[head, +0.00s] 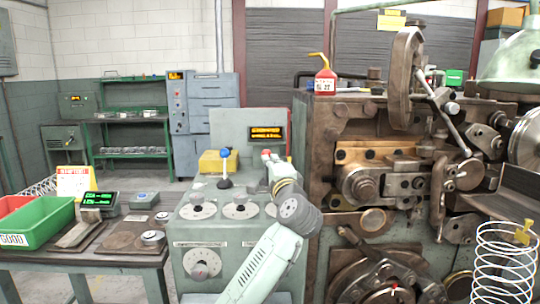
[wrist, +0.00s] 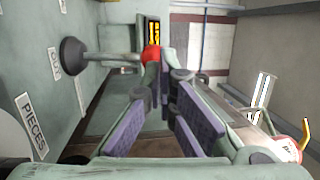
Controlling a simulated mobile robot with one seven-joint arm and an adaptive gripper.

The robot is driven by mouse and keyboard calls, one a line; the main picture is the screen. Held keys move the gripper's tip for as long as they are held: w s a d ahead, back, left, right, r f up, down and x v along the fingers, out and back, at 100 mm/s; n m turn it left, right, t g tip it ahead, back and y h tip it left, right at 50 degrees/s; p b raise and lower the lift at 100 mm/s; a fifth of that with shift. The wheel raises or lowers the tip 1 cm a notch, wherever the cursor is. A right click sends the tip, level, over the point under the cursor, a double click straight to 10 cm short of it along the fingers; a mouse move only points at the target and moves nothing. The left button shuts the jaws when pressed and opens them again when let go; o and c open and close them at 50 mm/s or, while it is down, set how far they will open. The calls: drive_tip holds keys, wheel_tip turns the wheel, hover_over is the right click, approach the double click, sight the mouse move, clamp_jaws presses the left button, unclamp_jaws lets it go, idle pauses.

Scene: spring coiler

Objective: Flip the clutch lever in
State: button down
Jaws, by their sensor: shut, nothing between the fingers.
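A lever with a red ball (wrist: 151,56) shows in the wrist view. Its thin rod runs to a dark round base (wrist: 73,56) on the grey-green cabinet face. In the head view, the red ball (head: 265,153) shows just above my gripper (head: 277,167), which hides the rod and base. A second lever with a blue ball (head: 224,153) stands upright to the left. No readable label shows which is the clutch lever. In the wrist view, my gripper (wrist: 163,78) is shut and empty, its fingertips close to the red ball. I cannot tell whether they touch it.
The control cabinet (head: 200,257) carries several dials. A yellow box (head: 218,162) and a lit display (head: 267,133) stand behind. The coiling machine (head: 335,115) is close on the right, with a red oil can (head: 325,82) on top. A bench with a green bin (head: 45,228) is left.

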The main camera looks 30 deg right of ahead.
drive_tip(key=shift+w+d, duration=0.2)
drive_tip(key=shift+w, duration=0.3)
drive_tip(key=shift+r, duration=0.2)
